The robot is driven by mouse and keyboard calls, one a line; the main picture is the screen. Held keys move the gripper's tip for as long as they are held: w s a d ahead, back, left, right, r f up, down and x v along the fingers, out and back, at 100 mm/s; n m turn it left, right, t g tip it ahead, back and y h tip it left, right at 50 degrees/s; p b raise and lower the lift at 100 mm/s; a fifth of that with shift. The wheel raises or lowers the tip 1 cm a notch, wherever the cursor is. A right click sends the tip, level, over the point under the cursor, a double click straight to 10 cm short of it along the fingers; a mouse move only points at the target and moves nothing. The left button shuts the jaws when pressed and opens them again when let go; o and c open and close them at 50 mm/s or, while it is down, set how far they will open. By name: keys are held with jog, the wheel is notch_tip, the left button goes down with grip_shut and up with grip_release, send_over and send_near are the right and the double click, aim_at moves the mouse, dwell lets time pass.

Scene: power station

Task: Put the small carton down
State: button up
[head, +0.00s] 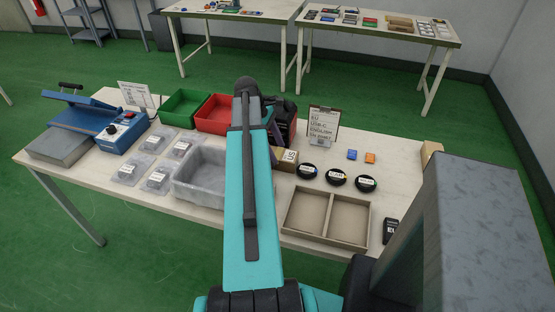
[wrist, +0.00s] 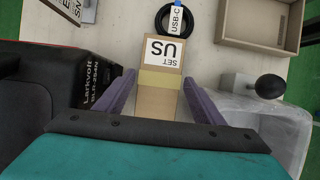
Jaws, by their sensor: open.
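The small carton (wrist: 160,103) is brown with a tape band and a white "SET US" label. It sits at the middle of the wrist view, and in the head view part of it (head: 290,155) shows just right of my arm. My gripper (wrist: 159,88) is open, with one purple finger on each side of the carton and narrow gaps. The carton appears to stand on the worktable (head: 402,182). Its lower part is hidden.
A black Larkvolt device (wrist: 80,80) stands close left of the gripper. A black-knobbed handle (wrist: 270,87) and translucent bin (head: 187,195) lie to the right in the wrist view. Coiled cables (head: 336,177), a divided tray (head: 313,232) and a sign (head: 323,125) are nearby.

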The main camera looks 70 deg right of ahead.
aim_at(278, 153)
jog(key=shift+x, duration=1.35)
jog(key=c, duration=1.2)
jog(key=shift+r, duration=0.15)
jog(key=shift+r+b, duration=0.55)
jog(key=shift+r, duration=4.35)
